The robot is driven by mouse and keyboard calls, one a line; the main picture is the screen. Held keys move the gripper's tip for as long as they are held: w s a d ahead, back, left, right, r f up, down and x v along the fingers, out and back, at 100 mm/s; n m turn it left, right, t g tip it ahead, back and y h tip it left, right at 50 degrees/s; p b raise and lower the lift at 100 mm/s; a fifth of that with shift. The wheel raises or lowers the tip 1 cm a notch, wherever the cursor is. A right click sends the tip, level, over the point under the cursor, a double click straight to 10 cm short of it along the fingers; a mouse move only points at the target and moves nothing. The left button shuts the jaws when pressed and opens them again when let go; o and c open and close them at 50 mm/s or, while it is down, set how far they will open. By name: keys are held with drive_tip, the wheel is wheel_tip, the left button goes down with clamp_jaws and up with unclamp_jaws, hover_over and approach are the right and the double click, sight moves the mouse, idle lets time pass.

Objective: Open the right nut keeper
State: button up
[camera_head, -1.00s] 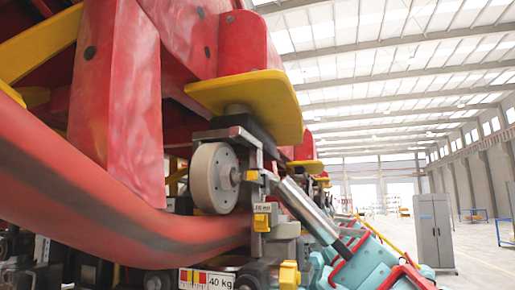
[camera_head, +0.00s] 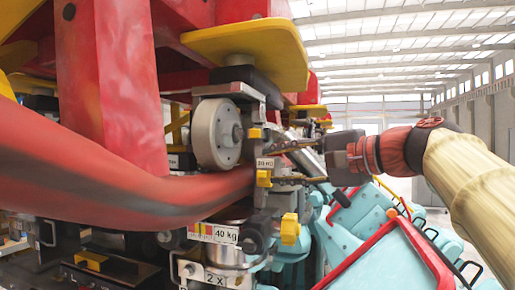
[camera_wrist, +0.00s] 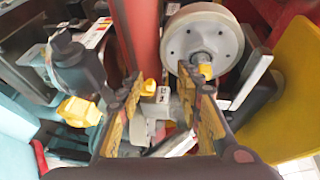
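My gripper (camera_head: 270,163) reaches in from the right in the head view, its two fingers spread apart beside the wheel bracket. In the wrist view my gripper (camera_wrist: 165,95) is open, with a small yellow catch (camera_wrist: 150,88) and a labelled grey block (camera_wrist: 160,103) between and beyond the fingers. The catch also shows in the head view (camera_head: 264,178), just below the label. No grip on it is visible. Another small yellow piece (camera_wrist: 205,70) is at the wheel hub, partly behind the right finger. I cannot tell for certain which yellow piece is the right nut keeper.
A grey wheel (camera_head: 217,134) and the curved red rail (camera_head: 130,180) are close to the left of the fingers. A yellow plate (camera_head: 255,50) overhangs them. A larger yellow knob (camera_head: 290,229) sits below. Turquoise seats with red bars (camera_head: 370,255) stand at lower right.

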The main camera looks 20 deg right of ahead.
drive_tip(key=t+y, duration=0.1)
approach(260, 134)
drive_tip(key=x, duration=0.2)
drive_tip(key=p+x, duration=0.1)
drive_tip(key=x, duration=0.6)
drive_tip(key=shift+w+a+r+p, duration=0.1)
drive_tip(key=shift+w+a+p, duration=0.1)
drive_tip(key=shift+p, duration=0.2)
drive_tip(key=c, duration=0.3)
clamp_jaws()
